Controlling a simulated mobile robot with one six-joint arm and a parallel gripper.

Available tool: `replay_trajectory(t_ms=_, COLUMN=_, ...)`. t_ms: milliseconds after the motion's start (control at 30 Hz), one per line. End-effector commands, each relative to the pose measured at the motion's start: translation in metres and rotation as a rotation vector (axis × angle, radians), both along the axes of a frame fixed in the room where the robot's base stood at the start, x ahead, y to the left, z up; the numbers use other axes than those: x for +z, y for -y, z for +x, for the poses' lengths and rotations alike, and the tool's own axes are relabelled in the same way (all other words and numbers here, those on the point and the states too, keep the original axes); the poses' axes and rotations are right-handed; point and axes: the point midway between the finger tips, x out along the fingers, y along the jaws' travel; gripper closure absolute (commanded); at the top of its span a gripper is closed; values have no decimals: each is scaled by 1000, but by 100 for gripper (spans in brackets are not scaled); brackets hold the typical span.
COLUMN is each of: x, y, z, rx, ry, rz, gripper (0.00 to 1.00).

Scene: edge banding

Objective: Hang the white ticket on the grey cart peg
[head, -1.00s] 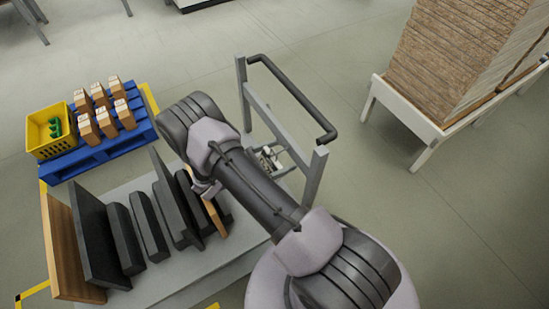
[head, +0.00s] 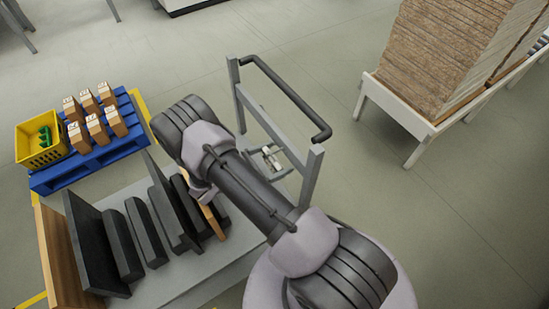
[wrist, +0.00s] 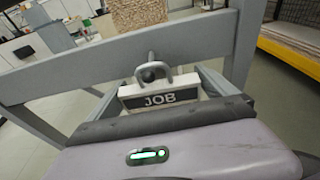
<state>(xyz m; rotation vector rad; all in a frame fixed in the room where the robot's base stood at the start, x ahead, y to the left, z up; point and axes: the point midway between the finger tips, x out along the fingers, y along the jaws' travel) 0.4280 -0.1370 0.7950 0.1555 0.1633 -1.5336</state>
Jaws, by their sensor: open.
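The white ticket (wrist: 160,91), with a dark JOB band, is upright in the wrist view, in front of the grey cart's crossbar (wrist: 195,38). Its grey loop shows around the dark knob of the cart peg (wrist: 148,73), so it appears to hang there. My gripper (wrist: 160,78) is open, its grey fingers apart on either side of the ticket; the fingertips are partly hidden. In the head view the grey cart (head: 313,178) stands beyond my arm, and a small pale shape at its crossbar is too small to make out.
Dark and wooden panels (head: 95,245) stand on the cart's deck at lower left. A blue pallet (head: 88,165) with brown boxes and a yellow crate (head: 38,158) lies further left. A board stack (head: 445,55) on a white stand is at right. Floor between is clear.

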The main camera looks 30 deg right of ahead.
Motion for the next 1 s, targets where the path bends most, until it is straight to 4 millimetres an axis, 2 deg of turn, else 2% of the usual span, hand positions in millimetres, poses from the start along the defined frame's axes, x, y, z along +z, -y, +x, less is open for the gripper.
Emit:
replay_trajectory(t_ms=233, x=0, y=0, z=1, rx=1, ry=0, rz=1, gripper=0)
replay_trajectory(t_ms=367, x=3, y=-10, z=2, rx=4, ry=3, rz=0, gripper=0)
replay_trajectory(t_ms=467, x=8, y=-29, z=1, rx=5, ry=2, rz=0, gripper=0)
replay_trajectory(t_ms=800, x=25, y=-113, z=-3, rx=3, ry=4, rz=0, gripper=0)
replay_trajectory(t_ms=1000, x=32, y=-151, z=-5, rx=2, ry=1, rz=-1, gripper=0)
